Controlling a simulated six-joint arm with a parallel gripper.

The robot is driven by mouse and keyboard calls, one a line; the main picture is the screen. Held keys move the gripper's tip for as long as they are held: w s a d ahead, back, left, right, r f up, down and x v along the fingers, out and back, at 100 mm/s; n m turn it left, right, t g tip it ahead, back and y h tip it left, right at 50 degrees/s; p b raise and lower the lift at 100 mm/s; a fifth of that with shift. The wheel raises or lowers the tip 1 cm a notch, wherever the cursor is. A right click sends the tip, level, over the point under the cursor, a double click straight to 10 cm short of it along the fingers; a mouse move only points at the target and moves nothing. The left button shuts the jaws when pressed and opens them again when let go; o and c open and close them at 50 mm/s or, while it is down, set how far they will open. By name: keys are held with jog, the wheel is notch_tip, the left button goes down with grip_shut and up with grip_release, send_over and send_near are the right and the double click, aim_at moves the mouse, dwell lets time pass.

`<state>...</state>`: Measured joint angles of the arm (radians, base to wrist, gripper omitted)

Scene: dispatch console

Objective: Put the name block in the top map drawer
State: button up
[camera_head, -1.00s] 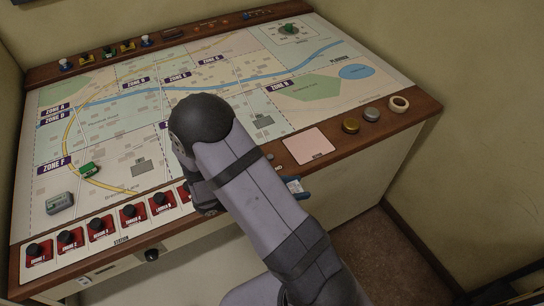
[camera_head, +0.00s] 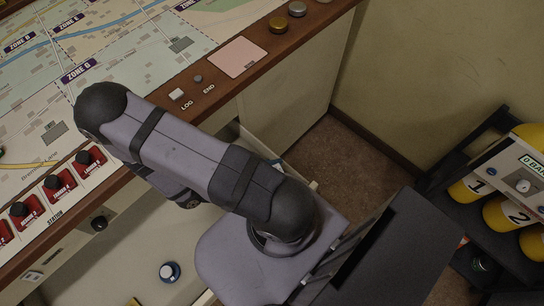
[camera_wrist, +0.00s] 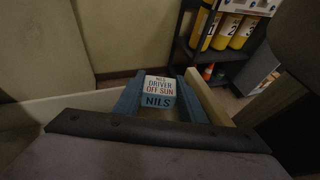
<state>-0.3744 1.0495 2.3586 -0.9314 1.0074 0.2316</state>
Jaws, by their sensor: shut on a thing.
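The name block (camera_wrist: 158,84), a small white block with a blue front reading NILS and more text on top, is between the two blue fingers of my gripper (camera_wrist: 158,97) in the wrist view. My gripper is shut on it. In the head view my arm hides the block and most of the gripper. A pale wall (camera_wrist: 65,107) and a beige edge (camera_wrist: 208,97) flank the gripper in the wrist view; they look like sides of an open drawer. I cannot tell whether the block is inside it or above it.
The map console (camera_head: 125,50) fills the upper left, with red switches (camera_head: 60,184) and a pink pad (camera_head: 237,57) along its edge. A dark rack (camera_head: 458,160) with yellow cylinders (camera_head: 505,213) stands at right. Brown floor (camera_head: 370,160) shows between.

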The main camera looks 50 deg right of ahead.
jog(key=shift+s+a+f+b, duration=0.15)
jog(key=shift+s+f, duration=0.1)
jog(key=shift+f, duration=0.35)
jog(key=shift+s+d+f+b, duration=0.15)
jog(key=shift+s+f, duration=0.1)
jog(key=shift+f, duration=0.35)
jog(key=shift+a, duration=0.1)
jog(key=shift+f, duration=0.1)
notch_tip(320, 180, down, 7)
jog(key=b, duration=0.6)
jog(key=shift+r, duration=0.2)
jog(key=shift+f+b, duration=0.55)
jog(key=shift+b, duration=0.05)
jog(key=o, duration=1.2)
jog(key=shift+w+a+r, duration=0.1)
jog(key=shift+v, duration=3.55)
